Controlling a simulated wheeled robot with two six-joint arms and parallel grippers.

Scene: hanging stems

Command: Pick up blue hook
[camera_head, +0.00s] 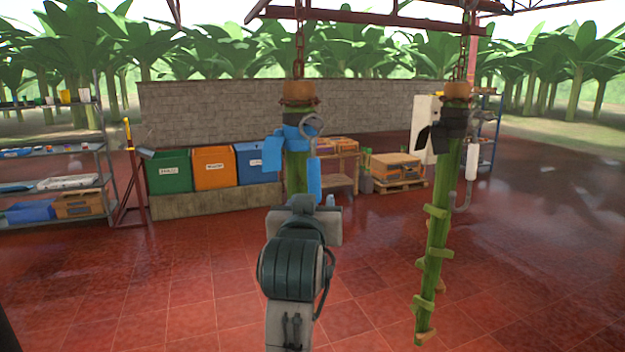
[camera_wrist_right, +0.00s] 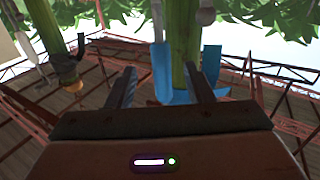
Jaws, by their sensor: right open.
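The blue hook (camera_head: 314,180) hangs at the right side of the near green stem (camera_head: 296,172), below a blue band and a grey ring. Its lower part is mostly hidden by my right gripper (camera_head: 308,206), which is just below and in front. In the right wrist view, which is upside down, the blue handle (camera_wrist_right: 160,84) shows between the two open fingers (camera_wrist_right: 160,72) of my right gripper, with its grey shank above. A blue tag (camera_wrist_right: 210,64) is on the other side of the stem. I cannot tell whether the fingers touch the handle. My left gripper is out of view.
Bins, boxes and shelves (camera_head: 60,150) stand further back. The red tiled floor (camera_head: 180,290) is clear.

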